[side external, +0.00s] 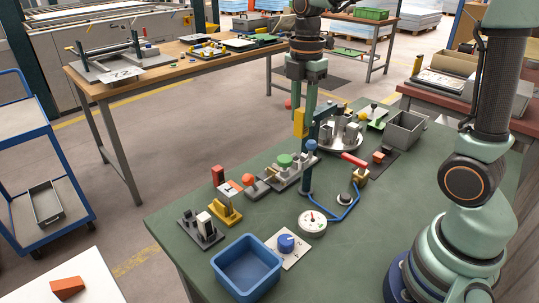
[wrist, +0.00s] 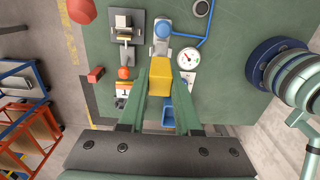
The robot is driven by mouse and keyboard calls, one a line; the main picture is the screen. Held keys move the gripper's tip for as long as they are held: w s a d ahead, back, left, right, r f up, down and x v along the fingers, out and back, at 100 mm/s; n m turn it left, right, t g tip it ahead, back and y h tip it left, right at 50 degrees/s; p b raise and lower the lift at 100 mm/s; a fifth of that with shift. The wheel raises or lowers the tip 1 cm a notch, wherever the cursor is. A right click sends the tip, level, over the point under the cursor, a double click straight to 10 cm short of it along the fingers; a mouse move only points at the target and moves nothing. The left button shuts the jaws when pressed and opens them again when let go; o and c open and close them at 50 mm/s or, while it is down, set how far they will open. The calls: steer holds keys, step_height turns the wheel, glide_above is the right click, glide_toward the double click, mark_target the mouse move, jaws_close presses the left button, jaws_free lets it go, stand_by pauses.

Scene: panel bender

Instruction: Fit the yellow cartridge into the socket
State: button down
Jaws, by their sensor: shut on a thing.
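The yellow cartridge (side external: 299,123) is held upright, high above the green bench. My gripper (side external: 305,117) points down and is shut on it. In the wrist view the yellow cartridge (wrist: 160,82) sits between the two green fingers of my gripper (wrist: 162,70). In the side external view it is left of a post with a blue cap (side external: 311,145), and I cannot tell the gap between them. The blue cap (wrist: 162,29) shows beyond the cartridge in the wrist view. I cannot tell for sure which fixture is the socket.
The green bench holds a grey clamp with a green knob (side external: 285,161), a yellow fixture (side external: 225,213), a blue bin (side external: 246,270), a dial gauge (side external: 312,221), a blue knob (side external: 286,243), a blue hose (side external: 344,216) and a grey box (side external: 405,132).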

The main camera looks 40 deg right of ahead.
mark_target(301, 138)
steer(key=shift+f, duration=3.3)
steer(key=shift+f, duration=0.8)
steer(key=c, duration=0.5)
jaws_free()
steer(key=o, duration=0.3)
steer(key=shift+r, duration=0.1)
steer(key=shift+r, duration=4.45)
steer(key=shift+s, duration=0.1)
